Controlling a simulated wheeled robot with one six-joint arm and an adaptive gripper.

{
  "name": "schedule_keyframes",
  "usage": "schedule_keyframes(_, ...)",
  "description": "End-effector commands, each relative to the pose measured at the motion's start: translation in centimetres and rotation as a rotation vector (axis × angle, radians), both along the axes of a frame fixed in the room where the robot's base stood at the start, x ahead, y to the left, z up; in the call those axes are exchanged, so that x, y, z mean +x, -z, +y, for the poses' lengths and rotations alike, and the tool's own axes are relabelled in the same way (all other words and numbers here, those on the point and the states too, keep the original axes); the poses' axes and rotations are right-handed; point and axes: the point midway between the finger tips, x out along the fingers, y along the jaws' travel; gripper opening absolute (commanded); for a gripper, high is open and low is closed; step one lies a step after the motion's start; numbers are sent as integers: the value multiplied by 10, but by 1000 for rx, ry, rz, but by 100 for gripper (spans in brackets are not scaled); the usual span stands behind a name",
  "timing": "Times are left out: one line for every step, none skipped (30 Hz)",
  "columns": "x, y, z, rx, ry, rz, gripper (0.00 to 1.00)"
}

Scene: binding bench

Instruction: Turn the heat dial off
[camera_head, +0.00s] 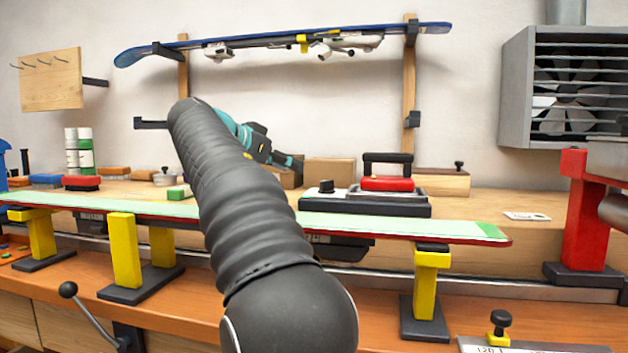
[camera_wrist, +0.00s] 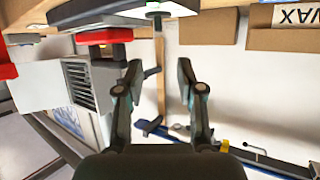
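The heat dial (camera_head: 326,186) is a black knob on the left end of the dark iron station (camera_head: 420,208). A red iron (camera_head: 387,184) with a black handle rests on the station's right part. My gripper (camera_head: 290,162) is up and to the left of the dial, in front of the wall. In the wrist view, which looks upside down, my gripper (camera_wrist: 159,72) has its two fingers spread with nothing between them. There the dial (camera_wrist: 153,20) shows at the top, apart from the fingertips. Its pointer setting is too small to read.
A long green-topped ski (camera_head: 400,225) on yellow supports (camera_head: 427,290) lies in front of the station. Cardboard boxes (camera_head: 330,171) stand behind it. A red clamp post (camera_head: 588,215) stands at right. Another ski (camera_head: 290,42) hangs on the wall above.

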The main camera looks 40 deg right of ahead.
Motion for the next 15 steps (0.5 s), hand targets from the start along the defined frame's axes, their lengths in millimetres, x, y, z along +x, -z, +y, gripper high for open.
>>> schedule_keyframes(0, 1, -4, 0, 3, 0, 38)
schedule_keyframes(0, 3, -7, 1, 5, 1, 38)
schedule_keyframes(0, 5, -12, 1, 7, 2, 38)
schedule_keyframes(1, 6, -16, 1, 7, 2, 38)
schedule_keyframes(1, 8, -20, 1, 8, 2, 38)
schedule_keyframes(1, 11, -27, 1, 10, 3, 38)
schedule_keyframes(2, 13, -32, 1, 10, 3, 38)
schedule_keyframes(3, 15, -37, 0, 9, 2, 38)
schedule_keyframes(4, 18, -44, 1, 10, 3, 38)
schedule_keyframes(5, 20, -49, 1, 9, 3, 38)
schedule_keyframes(6, 22, -54, 1, 8, 2, 38)
schedule_keyframes(7, 25, -60, 1, 8, 2, 38)
schedule_keyframes(8, 27, -65, 1, 7, 2, 38)
schedule_keyframes(9, 29, -70, 1, 7, 2, 38)
schedule_keyframes(10, 32, -77, 1, 7, 2, 38)
